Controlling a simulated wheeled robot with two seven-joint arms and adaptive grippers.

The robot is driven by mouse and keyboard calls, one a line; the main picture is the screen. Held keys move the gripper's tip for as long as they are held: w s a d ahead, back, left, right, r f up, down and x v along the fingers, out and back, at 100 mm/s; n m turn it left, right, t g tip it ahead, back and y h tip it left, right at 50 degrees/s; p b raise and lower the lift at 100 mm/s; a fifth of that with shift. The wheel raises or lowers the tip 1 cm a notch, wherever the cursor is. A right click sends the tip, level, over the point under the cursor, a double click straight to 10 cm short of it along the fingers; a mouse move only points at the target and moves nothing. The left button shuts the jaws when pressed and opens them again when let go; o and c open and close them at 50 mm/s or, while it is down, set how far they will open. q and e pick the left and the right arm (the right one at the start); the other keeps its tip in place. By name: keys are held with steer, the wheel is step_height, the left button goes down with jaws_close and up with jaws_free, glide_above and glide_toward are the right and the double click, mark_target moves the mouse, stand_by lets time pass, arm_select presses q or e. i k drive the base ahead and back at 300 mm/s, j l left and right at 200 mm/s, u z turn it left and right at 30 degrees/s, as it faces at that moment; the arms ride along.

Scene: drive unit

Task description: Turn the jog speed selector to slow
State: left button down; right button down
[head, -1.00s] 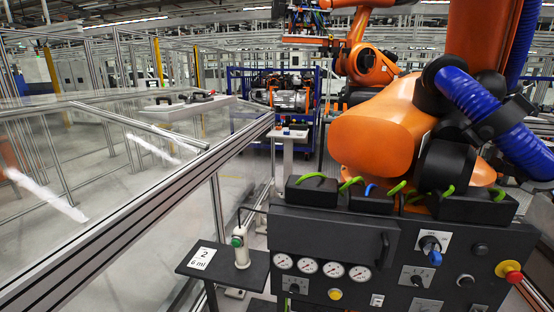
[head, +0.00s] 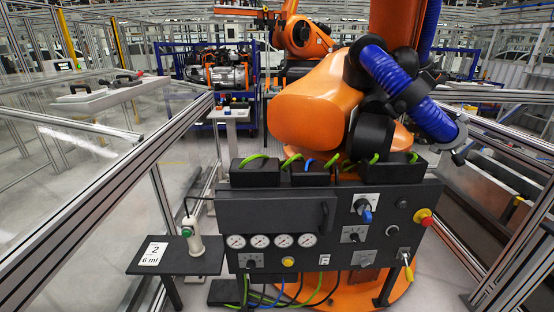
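A dark control panel (head: 285,212) stands ahead below the orange robot arm. It carries several selectors on pale plates: a blue-handled one (head: 366,213) at upper right, a black one (head: 354,235) below it, another black one (head: 251,261) at lower left, and one with a yellow handle or tag (head: 407,268) at lower right. Their labels are too small to read, so I cannot tell which is the jog speed selector or its setting. Neither of my grippers is in view.
A red emergency button (head: 424,217) sits at the panel's right end. Framed clear fencing (head: 120,195) runs along the left. Rails (head: 515,240) stand at right.

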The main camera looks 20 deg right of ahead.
mark_target(365, 261)
steer(key=z, duration=1.4)
